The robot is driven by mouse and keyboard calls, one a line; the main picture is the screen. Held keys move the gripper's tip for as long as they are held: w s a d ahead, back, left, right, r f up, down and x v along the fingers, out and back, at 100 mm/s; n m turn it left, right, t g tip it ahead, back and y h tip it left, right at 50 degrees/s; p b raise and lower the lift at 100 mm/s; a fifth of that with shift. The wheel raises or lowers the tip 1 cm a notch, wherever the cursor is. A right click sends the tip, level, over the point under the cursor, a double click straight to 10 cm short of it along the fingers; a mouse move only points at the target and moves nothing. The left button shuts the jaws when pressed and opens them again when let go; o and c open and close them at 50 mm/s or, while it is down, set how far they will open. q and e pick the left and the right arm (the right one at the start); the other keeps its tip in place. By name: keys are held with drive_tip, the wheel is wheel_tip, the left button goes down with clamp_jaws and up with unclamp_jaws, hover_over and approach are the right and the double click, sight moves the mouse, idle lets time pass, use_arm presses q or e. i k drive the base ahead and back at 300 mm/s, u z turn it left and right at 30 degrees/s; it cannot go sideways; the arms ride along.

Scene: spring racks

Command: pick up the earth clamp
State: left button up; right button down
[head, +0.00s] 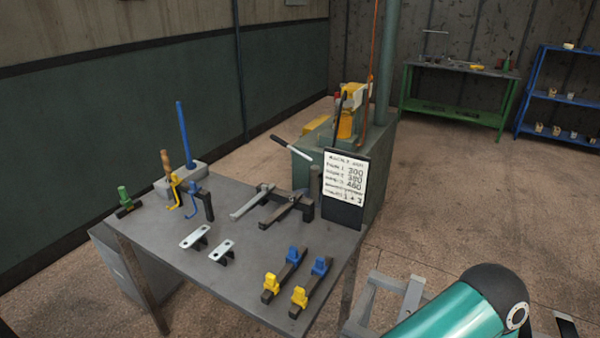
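I cannot tell for sure which thing is the earth clamp. On the grey table (150,222), a small green-topped piece on a dark foot (124,199) stands at the left corner. Dark bars with yellow and blue blocks (284,275) lie at the near right corner. A dark frame with grey arms (272,207) lies near the far right edge. Neither gripper is in view; only a teal arm link of mine shows at the bottom right.
A grey block with a blue rod (183,135), hooks (193,198) and two pale brackets (195,237) are on the table. A sign board (343,188) stands at its right edge. Behind is a green cabinet (378,170). A green bench (455,114) and blue shelf (560,98) stand farther back.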

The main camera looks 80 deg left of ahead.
sight(126, 201)
drive_tip(key=z, duration=0.3)
drive_tip(key=i, duration=0.2)
drive_tip(key=u, duration=3.2)
drive_tip(key=i, duration=0.3)
drive_tip(key=u, duration=1.4)
drive_tip(key=k, duration=1.05)
drive_tip(key=z, duration=0.15)
drive_tip(key=i, duration=0.65)
drive_tip(key=z, duration=0.05)
